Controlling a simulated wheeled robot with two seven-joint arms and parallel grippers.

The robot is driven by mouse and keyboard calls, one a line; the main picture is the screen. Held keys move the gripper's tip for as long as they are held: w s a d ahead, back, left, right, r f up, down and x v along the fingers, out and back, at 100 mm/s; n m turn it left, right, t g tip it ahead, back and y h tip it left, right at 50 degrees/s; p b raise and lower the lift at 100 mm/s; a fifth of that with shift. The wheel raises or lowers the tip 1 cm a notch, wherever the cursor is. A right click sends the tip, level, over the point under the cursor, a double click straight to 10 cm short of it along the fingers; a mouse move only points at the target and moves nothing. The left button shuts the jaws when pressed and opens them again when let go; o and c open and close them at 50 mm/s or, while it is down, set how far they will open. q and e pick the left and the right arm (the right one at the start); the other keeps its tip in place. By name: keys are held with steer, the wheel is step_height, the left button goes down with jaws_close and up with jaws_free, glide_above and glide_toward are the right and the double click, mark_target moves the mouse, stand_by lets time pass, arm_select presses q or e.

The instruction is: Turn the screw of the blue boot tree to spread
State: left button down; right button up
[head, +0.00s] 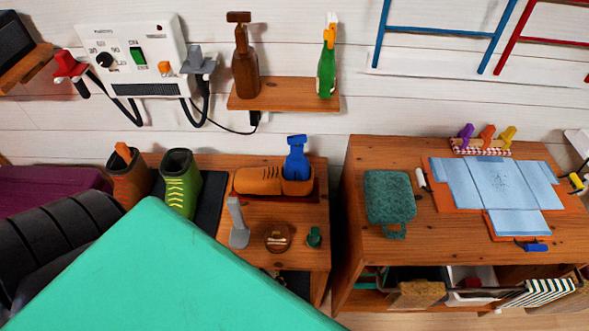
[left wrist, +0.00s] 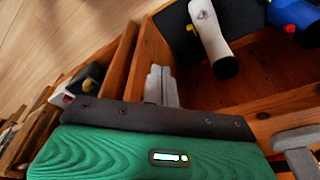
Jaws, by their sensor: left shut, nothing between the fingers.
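The blue boot tree (head: 296,165) stands upright in the opening of a low orange-brown shoe (head: 258,180) on the small wooden cabinet in the head view. Its top ends in a short crosspiece; I cannot make out the screw thread. The left wrist view shows my left gripper (left wrist: 161,84), its grey fingers together and empty, pointing down beside wooden furniture. In the head view the left gripper cannot be seen, and a large teal surface hides the lower left. The boot tree cannot be identified surely in the left wrist view. My right gripper is not in view.
The cabinet top (head: 300,214) also holds a grey upright tool (head: 238,225), a round brown tin (head: 278,238) and a small green piece (head: 314,237). Green (head: 180,183) and brown (head: 131,178) boots stand to the left. A second table (head: 370,236) stands right, across a narrow gap.

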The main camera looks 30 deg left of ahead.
arm_select(q)
step_height(320, 180, up, 25)
steer(key=d+t+p, duration=0.1)
steer(key=t, duration=0.1)
steer(key=w+d+r+n+t+h, duration=0.25)
steer(key=w+d+r+t, duration=0.2)
steer(key=w, duration=0.25)
steer(key=w+d+r+n+t+h, duration=0.25)
steer(key=w+d+t+h, duration=0.2)
steer(key=w, duration=0.35)
steer(key=w+a+r+n+t+y, duration=0.1)
steer(key=w+r+n+t+y, duration=0.1)
steer(key=w+r+n+t, duration=0.1)
steer(key=n+g+y, duration=0.3)
steer(key=n+y, duration=1.4)
steer(key=n, duration=0.4)
glide_toward(293, 143)
steer(key=b+x, duration=0.2)
steer(key=x, duration=0.5)
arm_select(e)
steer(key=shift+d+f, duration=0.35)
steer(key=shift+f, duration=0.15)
